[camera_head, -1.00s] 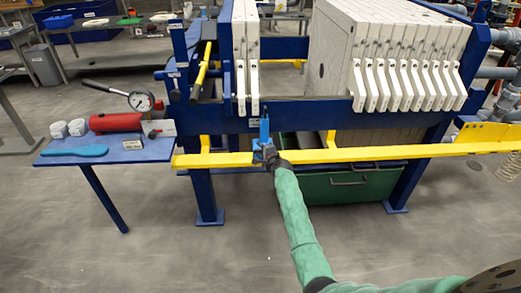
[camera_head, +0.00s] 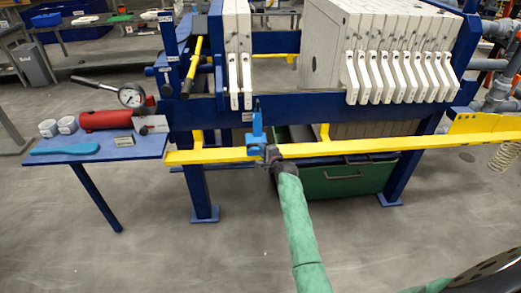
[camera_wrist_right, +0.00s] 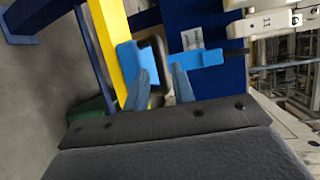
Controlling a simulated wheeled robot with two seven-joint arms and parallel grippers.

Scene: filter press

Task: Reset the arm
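The blue arm piece (camera_head: 257,130) stands upright at the yellow rail on the front of the press, below the pair of white plates. In the right wrist view it shows as a blue block with a bar (camera_wrist_right: 205,58) to the right and a bent black handle (camera_wrist_right: 157,44). My right gripper (camera_head: 270,157) is at its lower right side. In the right wrist view its two fingers (camera_wrist_right: 162,82) are apart, close to the black handle's end. I cannot tell whether they touch it. My left gripper is not in view.
The yellow rail (camera_head: 385,144) runs across the press front. White filter plates (camera_head: 400,50) hang to the right, with two more (camera_head: 238,60) at left. A blue side table (camera_head: 100,152) holds a gauge, red cylinder and blue scraper. A green bin (camera_head: 345,180) sits below.

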